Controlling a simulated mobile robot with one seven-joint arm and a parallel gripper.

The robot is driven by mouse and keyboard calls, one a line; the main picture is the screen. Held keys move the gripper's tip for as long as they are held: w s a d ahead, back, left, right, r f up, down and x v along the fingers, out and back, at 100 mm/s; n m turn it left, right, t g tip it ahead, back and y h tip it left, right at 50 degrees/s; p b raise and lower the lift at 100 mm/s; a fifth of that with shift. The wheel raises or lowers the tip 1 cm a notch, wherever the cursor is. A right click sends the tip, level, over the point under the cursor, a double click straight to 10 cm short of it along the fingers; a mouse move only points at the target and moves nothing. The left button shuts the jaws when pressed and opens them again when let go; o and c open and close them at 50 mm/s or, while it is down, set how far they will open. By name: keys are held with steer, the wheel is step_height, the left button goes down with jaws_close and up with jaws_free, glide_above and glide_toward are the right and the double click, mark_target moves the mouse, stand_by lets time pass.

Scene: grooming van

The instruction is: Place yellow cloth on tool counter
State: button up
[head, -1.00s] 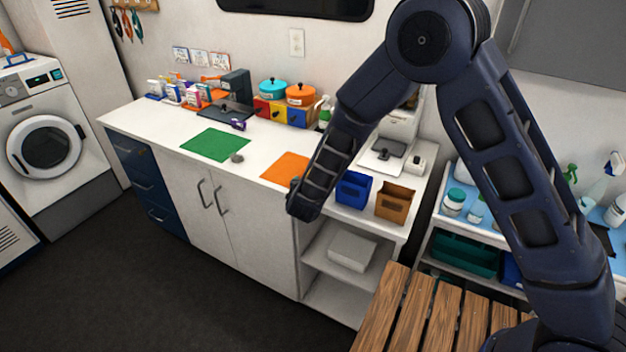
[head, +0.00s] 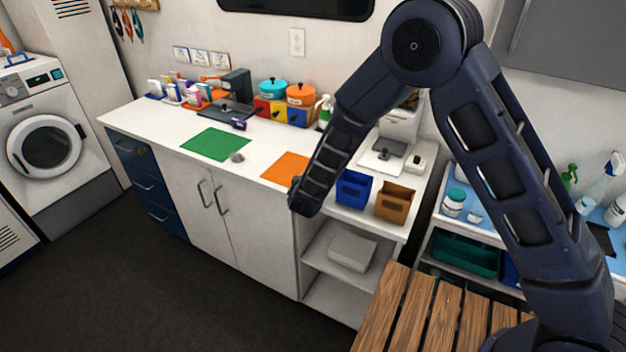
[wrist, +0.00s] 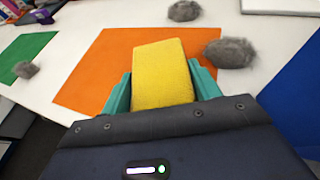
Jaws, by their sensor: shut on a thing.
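The yellow cloth (wrist: 163,75) shows in the wrist view as a folded block between the teal fingers of my gripper (wrist: 161,92). My gripper is shut on it, over or on the orange mat (wrist: 118,57); I cannot tell whether the cloth touches the mat. In the head view my forearm hides the fingers and the cloth. The white counter (head: 263,153) runs along the wall, with the orange mat also showing there (head: 285,168) beside my forearm.
Grey fur clumps (wrist: 230,53) lie near the orange mat, one close to the right finger. A green mat (head: 216,144) lies further left. Blue (head: 353,188) and brown (head: 394,202) bins stand to the right. Pots and colored drawers line the back.

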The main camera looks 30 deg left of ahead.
step_height(320, 180, up, 20)
steer(key=w+d+r+m+t+h, duration=0.1)
steer(key=w+d+m+h, duration=0.4)
steer(key=w+d, duration=0.7)
steer(key=w+d+r+m+g+h, duration=0.2)
steer(key=w+d+m+h, duration=0.4)
steer(key=w+d, duration=0.7)
steer(key=w+d+f+m+g+h, duration=0.1)
steer(key=w+d+f+h, duration=0.15)
steer(key=d, duration=0.95)
steer(key=w+d+f+m+g+h, duration=0.15)
steer(key=w+d, duration=0.25)
steer(key=d, duration=0.7)
steer(key=w+d+f+m+g+h, duration=0.1)
steer(key=w+d+f+m+g, duration=0.15)
steer(key=d, duration=0.95)
steer(key=w+d+f+n+t+y, duration=0.6)
steer(key=d+f+n+y, duration=0.1)
steer(key=d+f+n, duration=0.1)
steer(key=shift+w+f, duration=0.35)
steer(key=shift+f, duration=0.15)
